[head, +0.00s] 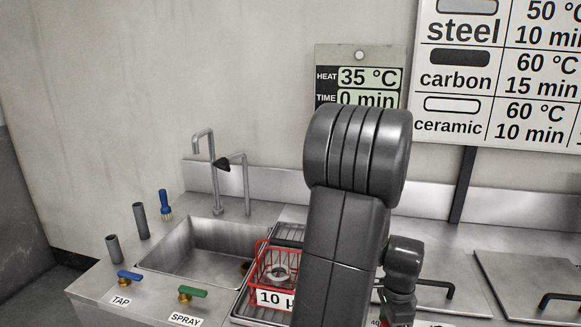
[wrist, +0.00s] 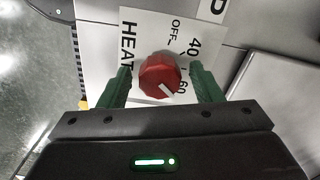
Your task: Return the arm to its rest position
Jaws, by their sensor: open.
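My gripper shows in the wrist view (wrist: 160,85) with its two green fingers apart, one on each side of a red knob (wrist: 158,73). The knob has a white pointer mark and sits on a white HEAT dial plate (wrist: 143,28) marked OFF, 40 and 60. I cannot tell whether the fingers touch the knob. In the head view my grey arm stands in front of the bench, bent downward, and its fingers are hidden there.
A red basket (head: 262,270) labelled 10 µ holds a metal ring beside the sink (head: 190,243). Blue TAP (head: 130,277) and green SPRAY (head: 192,292) levers are at front left. A panel (head: 368,78) reads 35 °C, 0 min. Lids with black handles lie right.

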